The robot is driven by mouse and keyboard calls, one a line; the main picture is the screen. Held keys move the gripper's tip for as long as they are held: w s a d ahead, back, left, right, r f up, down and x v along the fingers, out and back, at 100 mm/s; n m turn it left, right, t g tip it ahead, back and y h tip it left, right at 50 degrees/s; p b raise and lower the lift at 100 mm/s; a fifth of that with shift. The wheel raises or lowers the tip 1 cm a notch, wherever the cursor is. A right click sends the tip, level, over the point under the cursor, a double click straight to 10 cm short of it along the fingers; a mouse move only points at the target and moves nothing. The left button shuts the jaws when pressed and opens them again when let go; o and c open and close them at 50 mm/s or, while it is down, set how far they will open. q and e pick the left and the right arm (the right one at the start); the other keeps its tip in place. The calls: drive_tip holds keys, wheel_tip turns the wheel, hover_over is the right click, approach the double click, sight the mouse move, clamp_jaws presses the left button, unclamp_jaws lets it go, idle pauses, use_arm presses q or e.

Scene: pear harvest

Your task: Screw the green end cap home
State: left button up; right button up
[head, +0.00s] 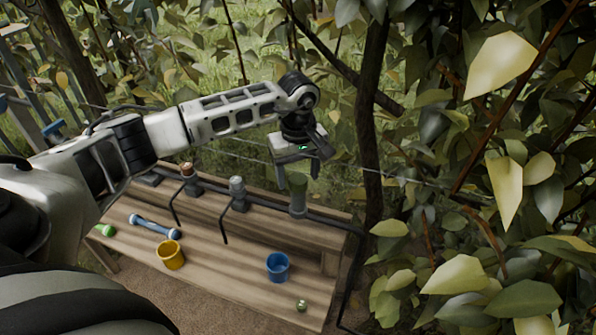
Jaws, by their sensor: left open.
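The green end cap (298,197) stands upright on the dark pipe along the back of the wooden bench, at its right part. My left gripper (298,178) is directly above it, pointing down. Its two fingers are apart, one to each side of the cap's top. I cannot tell whether either finger touches the cap. The thread under the cap is hidden. My right gripper is not in view.
A grey cap (237,188) and a copper-topped fitting (187,175) stand along the pipe to the left. On the bench (225,275) are a blue-ended rod (155,228), a green-ended piece (104,230), a yellow cup (171,256), a blue cup (277,268) and a small green ball (302,305). Branches crowd the right.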

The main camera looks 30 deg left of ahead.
sight(298, 178)
use_arm(q)
drive_tip(key=c, duration=1)
drive_tip(key=m+b, duration=0.2)
drive_tip(key=m, duration=0.1)
drive_tip(key=shift+f, duration=0.3)
drive_tip(key=shift+m+b, duration=0.7)
drive_tip(key=shift+m, duration=0.2)
drive_tip(key=o, duration=1)
drive_tip(key=shift+r+p, duration=0.35)
drive_tip(key=shift+p, duration=0.1)
drive_tip(key=shift+o, duration=0.2)
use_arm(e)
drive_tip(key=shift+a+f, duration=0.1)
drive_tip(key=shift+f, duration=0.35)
use_arm(q)
drive_tip(key=shift+r, duration=0.1)
drive_tip(key=shift+r, duration=0.3)
wheel_tip(298, 178, up, 15)
drive_tip(key=b, duration=0.1)
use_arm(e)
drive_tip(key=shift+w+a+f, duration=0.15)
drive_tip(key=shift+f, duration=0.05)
